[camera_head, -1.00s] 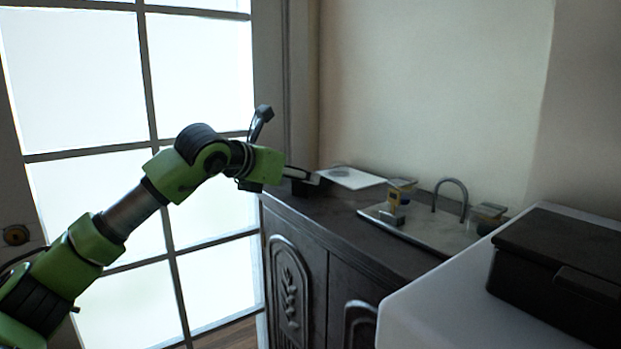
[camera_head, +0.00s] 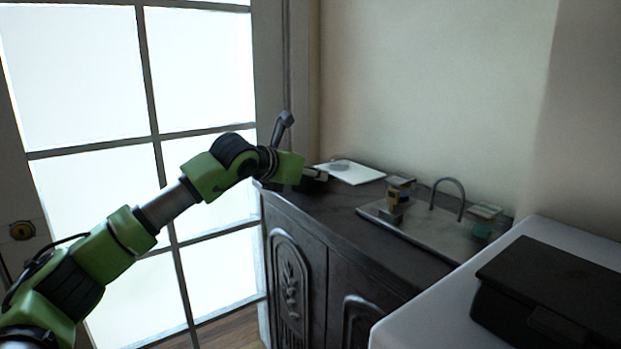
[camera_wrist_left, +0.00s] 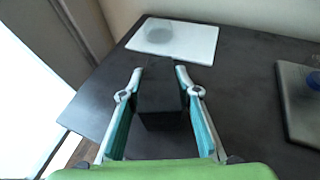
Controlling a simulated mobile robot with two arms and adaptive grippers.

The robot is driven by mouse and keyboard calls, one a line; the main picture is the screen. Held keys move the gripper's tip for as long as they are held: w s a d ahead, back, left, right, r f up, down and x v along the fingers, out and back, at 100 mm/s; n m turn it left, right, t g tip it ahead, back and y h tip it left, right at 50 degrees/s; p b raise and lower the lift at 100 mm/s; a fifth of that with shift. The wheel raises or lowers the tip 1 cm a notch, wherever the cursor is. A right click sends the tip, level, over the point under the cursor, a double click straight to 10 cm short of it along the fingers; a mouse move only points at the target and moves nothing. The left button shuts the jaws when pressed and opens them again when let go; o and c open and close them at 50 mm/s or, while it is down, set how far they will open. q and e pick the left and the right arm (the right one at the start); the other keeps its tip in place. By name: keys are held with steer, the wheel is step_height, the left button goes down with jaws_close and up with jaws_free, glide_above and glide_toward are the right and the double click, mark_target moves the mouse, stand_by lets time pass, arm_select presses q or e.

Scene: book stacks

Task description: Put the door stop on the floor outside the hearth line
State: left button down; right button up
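A black block (camera_wrist_left: 161,103), which may be the door stop, stands on the dark cabinet top (camera_wrist_left: 245,110) near its left end. My left gripper (camera_wrist_left: 158,72) is open, with one finger on each side of the block and narrow gaps showing. In the head view my left gripper (camera_head: 318,176) is low over the cabinet's far left corner, and the block is hard to make out there. A strip of wooden floor (camera_head: 235,328) shows at the bottom, between the glazed door and the cabinet. I see no hearth line. My right gripper is out of view.
A black box (camera_head: 550,300) sits on a white surface (camera_head: 400,335) at front right. The glazed door (camera_head: 195,90) is close on the left.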

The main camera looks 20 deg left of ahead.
arm_select(q)
steer(key=shift+r, duration=0.3)
steer(key=shift+w, duration=0.1)
